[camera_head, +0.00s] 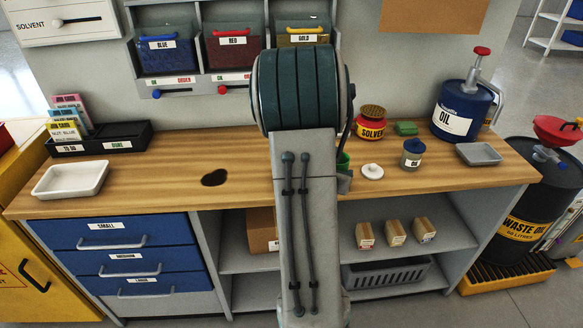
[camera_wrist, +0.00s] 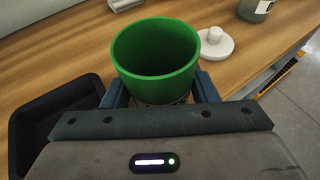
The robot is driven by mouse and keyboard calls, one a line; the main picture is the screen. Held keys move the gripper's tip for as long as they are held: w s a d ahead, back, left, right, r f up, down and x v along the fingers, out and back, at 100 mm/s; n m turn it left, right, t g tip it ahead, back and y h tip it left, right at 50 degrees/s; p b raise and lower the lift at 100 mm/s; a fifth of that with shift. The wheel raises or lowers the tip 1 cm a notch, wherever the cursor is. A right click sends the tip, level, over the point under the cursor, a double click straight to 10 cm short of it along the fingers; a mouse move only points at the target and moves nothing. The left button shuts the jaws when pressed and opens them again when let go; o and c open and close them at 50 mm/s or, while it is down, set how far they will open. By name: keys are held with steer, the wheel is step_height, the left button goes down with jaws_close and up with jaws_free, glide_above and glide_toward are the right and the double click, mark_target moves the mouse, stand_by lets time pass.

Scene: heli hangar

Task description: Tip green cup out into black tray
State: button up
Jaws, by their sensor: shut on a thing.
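The green cup (camera_wrist: 156,52) is upright between the fingers of my gripper (camera_wrist: 158,92) in the wrist view, its open mouth facing the camera. The gripper is shut on it. I see no contents in the visible part of its inside. In the head view only a sliver of the cup (camera_head: 344,161) shows at the right of my arm, which hides the rest. The black tray (camera_wrist: 17,117) lies on the bench left of the cup in the wrist view, apart from it and cut by the frame edge. My arm seems to hide it in the head view.
A white lid (camera_head: 372,172) and an oil jar (camera_head: 412,156) stand right of the cup. A red solvent can (camera_head: 370,126) and a green block (camera_head: 405,128) are behind. A white tray (camera_head: 46,184) and dark patch (camera_head: 214,178) are at left, a grey tray (camera_head: 479,153) at right.

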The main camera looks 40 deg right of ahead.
steer(key=shift+s+d+r, duration=0.1)
steer(key=shift+s+d, duration=0.05)
steer(key=shift+s, duration=0.15)
